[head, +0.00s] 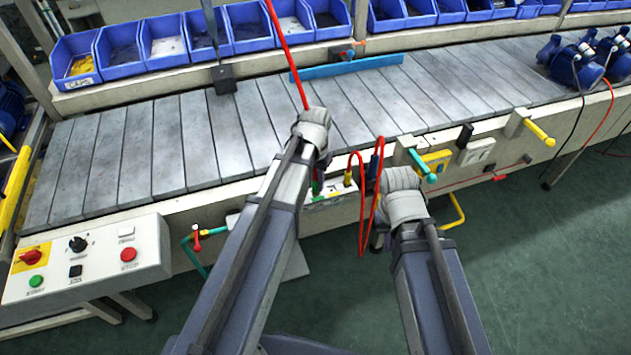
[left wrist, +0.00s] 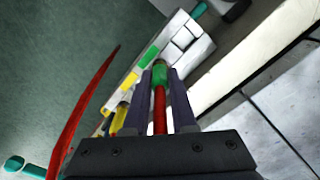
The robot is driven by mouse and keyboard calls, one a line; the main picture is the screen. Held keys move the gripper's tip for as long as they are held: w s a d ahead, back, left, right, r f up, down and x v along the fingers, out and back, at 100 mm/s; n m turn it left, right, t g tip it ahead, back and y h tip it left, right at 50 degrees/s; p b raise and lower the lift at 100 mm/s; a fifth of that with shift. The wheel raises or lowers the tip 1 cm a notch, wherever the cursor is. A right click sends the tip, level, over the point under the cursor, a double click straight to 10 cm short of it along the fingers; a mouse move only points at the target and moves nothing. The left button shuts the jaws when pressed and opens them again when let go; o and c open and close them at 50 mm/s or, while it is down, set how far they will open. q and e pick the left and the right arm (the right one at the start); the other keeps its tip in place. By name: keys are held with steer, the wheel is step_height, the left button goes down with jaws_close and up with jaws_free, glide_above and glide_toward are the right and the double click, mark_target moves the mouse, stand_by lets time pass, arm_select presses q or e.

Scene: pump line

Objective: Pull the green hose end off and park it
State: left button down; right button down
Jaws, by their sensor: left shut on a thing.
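The green hose end (left wrist: 160,76), a green collar on a red hose, is between the two fingers of my left gripper (left wrist: 164,90), which is shut on it. In the head view the green end (head: 316,185) shows as a small patch under my left wrist, most of it hidden. Its tip points towards the white port panel (left wrist: 176,44); I cannot tell whether it is seated or free. A yellow hose end (left wrist: 121,115) is beside my gripper, and in the head view (head: 348,178). My right gripper (head: 379,236) is mostly hidden behind its wrist.
A red hose loop (head: 361,215) hangs between my arms. A teal valve handle (head: 419,163) and a yellow handle (head: 540,132) stick out from the conveyor's front. A control box (head: 85,265) stands at the left. The slatted conveyor (head: 140,140) is clear nearby, with blue bins (head: 119,48) behind.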

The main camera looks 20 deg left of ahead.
mark_target(315, 180)
stand_by(0.7)
